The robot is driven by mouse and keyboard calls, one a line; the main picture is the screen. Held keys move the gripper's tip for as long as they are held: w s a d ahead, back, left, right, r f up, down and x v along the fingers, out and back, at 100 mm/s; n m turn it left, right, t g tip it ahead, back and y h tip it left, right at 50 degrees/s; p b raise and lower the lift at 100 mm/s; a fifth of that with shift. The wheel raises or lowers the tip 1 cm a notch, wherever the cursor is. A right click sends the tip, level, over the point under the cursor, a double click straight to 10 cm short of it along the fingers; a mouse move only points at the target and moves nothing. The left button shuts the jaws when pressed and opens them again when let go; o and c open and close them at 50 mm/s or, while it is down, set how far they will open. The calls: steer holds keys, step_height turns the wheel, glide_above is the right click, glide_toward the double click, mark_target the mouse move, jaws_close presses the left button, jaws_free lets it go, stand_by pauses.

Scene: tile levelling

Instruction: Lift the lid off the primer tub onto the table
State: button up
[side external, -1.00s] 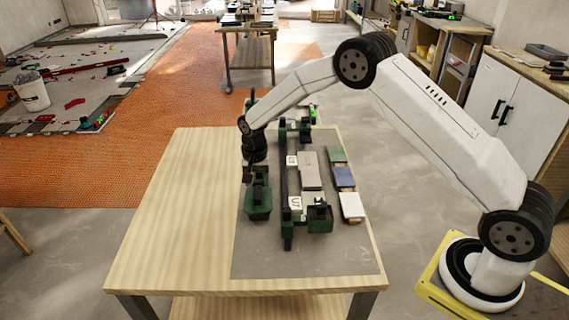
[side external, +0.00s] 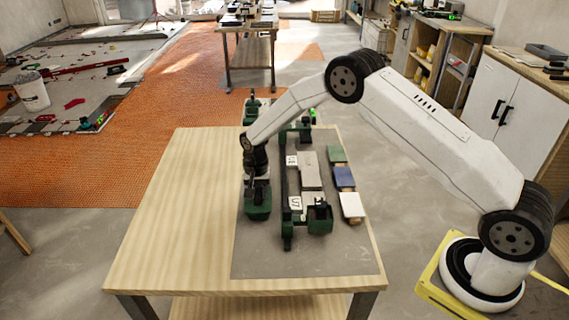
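A small dark green container (side external: 257,209) stands near the left edge of the grey mat; it looks like the primer tub. No separate lid can be made out at this size. My gripper (side external: 257,182) points down right over the container, at or just above its top. The dark fingers blend with it, so I cannot tell whether they are open or shut, or whether they touch it. The wooden table (side external: 165,230) has a wide bare area left of the mat.
Right of the container stands a dark bar with green ends (side external: 286,215), beside grey tiles (side external: 311,177) and a green block (side external: 320,219). Blue (side external: 344,177) and white (side external: 351,206) pieces lie farther right. The mat's front part (side external: 300,264) is clear.

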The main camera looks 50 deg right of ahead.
mark_target(258, 193)
jaws_close()
steer(key=shift+r, duration=4)
steer(key=shift+s+a, duration=0.1)
steer(key=s+a+f, duration=0.2)
steer(key=s+a, duration=0.6)
steer(key=shift+s+a+f, duration=0.35)
